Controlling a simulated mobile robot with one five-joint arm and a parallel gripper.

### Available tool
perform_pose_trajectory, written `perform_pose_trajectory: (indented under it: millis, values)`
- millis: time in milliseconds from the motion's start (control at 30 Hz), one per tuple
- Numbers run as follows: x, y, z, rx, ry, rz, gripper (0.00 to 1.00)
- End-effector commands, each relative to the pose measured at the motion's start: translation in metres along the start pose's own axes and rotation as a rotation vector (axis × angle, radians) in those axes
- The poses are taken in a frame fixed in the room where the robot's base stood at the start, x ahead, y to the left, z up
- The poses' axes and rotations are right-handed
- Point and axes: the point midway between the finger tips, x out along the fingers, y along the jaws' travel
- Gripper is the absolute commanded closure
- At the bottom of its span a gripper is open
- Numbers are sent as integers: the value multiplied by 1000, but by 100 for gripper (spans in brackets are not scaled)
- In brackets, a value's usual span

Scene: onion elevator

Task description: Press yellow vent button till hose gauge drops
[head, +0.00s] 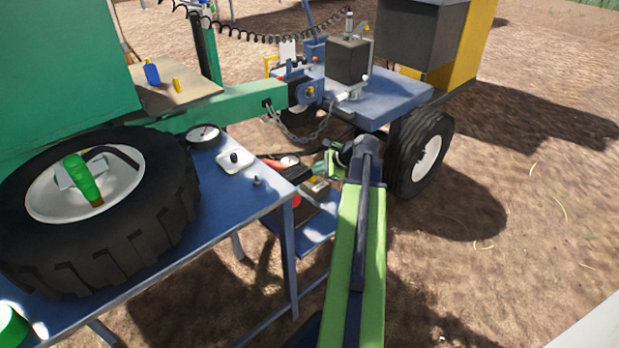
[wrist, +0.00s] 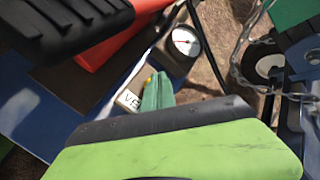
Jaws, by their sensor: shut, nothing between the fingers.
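The yellow vent button (wrist: 149,81) shows only as a small yellow sliver in the wrist view, beside the tip of my gripper. A white label (wrist: 130,101) with the letters "VE" lies just left of it. My gripper (wrist: 157,91) is shut and empty, its green fingertips over or right beside the button; I cannot tell whether they touch it. The round white-faced gauge (wrist: 186,41) sits just beyond; its needle is too small to read. In the head view my gripper (head: 321,171) is low beside the blue shelf, and the gauge (head: 289,160) is left of it.
A red and black tool (wrist: 105,45) lies close left of the gripper. A chain (wrist: 240,60) hangs to the right. The blue table (head: 235,200) with a big tire (head: 160,215) stands left. The trailer wheel (head: 425,155) is close right. Open dirt lies right.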

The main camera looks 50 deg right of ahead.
Motion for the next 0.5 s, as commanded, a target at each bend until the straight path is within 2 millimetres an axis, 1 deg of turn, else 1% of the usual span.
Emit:
perform_pose_trajectory:
  millis: [133,400,500]
  values:
    - [-2,-1,1,0,1,0,100]
    - [-13,-10,10,0,0,0,100]
    - [-14,-10,10,0,0,0,100]
